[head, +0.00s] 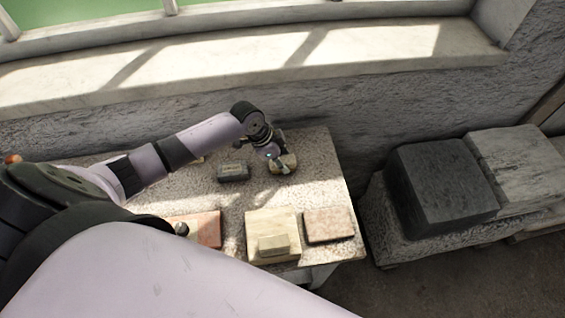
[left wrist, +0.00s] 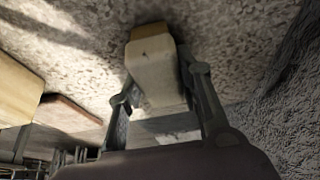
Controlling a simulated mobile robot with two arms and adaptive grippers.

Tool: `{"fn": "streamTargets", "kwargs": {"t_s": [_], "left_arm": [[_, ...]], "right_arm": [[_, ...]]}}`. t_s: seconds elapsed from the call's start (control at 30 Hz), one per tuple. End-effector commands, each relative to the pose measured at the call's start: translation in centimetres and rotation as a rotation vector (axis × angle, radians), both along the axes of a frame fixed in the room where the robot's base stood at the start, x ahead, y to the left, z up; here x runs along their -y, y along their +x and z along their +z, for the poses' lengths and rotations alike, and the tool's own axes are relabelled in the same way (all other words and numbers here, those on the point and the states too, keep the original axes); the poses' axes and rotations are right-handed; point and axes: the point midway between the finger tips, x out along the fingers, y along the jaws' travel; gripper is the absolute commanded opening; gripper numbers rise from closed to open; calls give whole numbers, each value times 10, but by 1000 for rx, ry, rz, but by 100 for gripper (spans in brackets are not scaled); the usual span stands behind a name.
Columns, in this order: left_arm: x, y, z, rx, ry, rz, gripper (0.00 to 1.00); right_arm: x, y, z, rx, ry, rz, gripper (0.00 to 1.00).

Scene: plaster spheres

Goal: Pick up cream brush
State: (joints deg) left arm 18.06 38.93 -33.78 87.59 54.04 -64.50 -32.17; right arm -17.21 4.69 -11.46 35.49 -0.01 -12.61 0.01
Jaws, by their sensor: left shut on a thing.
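The cream brush (left wrist: 155,75) is a cream block with a brown far end in the left wrist view. My left gripper (left wrist: 160,92) has one finger on each side of it and is shut on it. In the head view the cream brush (head: 287,164) is at the back right of the stone table (head: 312,175), partly hidden by my left gripper (head: 279,163). I cannot tell whether it touches the tabletop. My right gripper is not in view.
A dark grey block (head: 234,171) lies left of the brush. In front are a cream block with a smaller one on top (head: 272,222), a pinkish slab (head: 328,224) and a reddish slab (head: 207,228). A rough wall (head: 370,115) rises behind; large stone blocks (head: 440,185) stand right.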

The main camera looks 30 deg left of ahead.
Motion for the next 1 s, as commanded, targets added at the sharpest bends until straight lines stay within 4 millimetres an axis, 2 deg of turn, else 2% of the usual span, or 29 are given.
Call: {"fn": "streamTargets", "kwargs": {"t_s": [0.27, 0.47, 0.57, 0.8, 1.0], "left_arm": [[0, 1, 3, 1, 0, 0, 4], [-1, 1, 21, 4, 1, -1, 4], [-1, 2, 41, 7, 0, -1, 4], [-1, 2, 108, 8, 1, -1, 4], [0, 2, 158, 7, 0, -1, 4]], "right_arm": [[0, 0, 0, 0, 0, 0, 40], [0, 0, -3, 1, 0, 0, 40], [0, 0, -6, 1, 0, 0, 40], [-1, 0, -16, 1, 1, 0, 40], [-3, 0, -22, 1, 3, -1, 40]]}}
